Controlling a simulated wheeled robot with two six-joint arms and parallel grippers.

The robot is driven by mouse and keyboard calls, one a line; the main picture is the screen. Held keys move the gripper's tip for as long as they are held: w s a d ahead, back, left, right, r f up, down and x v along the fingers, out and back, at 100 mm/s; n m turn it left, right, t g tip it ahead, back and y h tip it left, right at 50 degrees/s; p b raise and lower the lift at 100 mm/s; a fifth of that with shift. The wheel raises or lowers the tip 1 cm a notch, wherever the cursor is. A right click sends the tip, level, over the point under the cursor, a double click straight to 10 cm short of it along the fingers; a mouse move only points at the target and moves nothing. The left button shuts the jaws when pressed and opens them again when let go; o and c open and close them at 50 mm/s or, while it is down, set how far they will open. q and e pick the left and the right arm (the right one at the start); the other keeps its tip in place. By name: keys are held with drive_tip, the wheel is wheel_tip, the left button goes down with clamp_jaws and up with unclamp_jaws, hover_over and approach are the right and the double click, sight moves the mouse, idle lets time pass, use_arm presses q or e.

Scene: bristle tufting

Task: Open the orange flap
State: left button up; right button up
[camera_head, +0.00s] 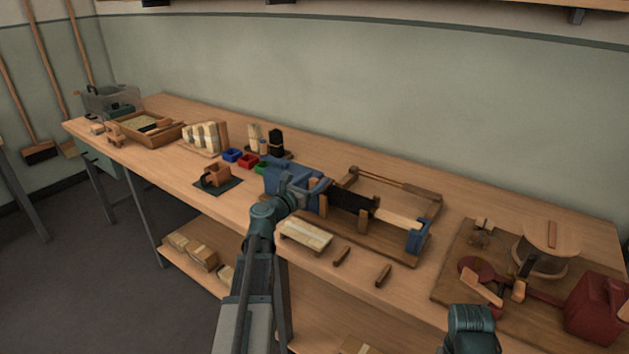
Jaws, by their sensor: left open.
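A flat, tilted light-orange piece (482,287) stands on the wooden board at the right, beside a dark red round part; it looks like the orange flap, but I cannot tell for certain or see its hinge. My left gripper (288,184) is open and empty. It is over the middle of the bench, in front of the blue block of the long fixture, well to the left of the orange piece. My right arm's teal wrist (470,322) shows at the bottom edge, just below the orange piece; its fingers cannot be made out.
A wooden fixture with a blue end block (418,236) lies mid-bench. A red box (597,306) and a round wooden drum (547,240) are at the right. A brown holder (215,175) sits on a dark mat. Loose handles (383,275) lie near the front edge.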

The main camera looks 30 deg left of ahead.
use_arm(q)
drive_tip(key=shift+c, duration=0.3)
clamp_jaws()
idle(1.2)
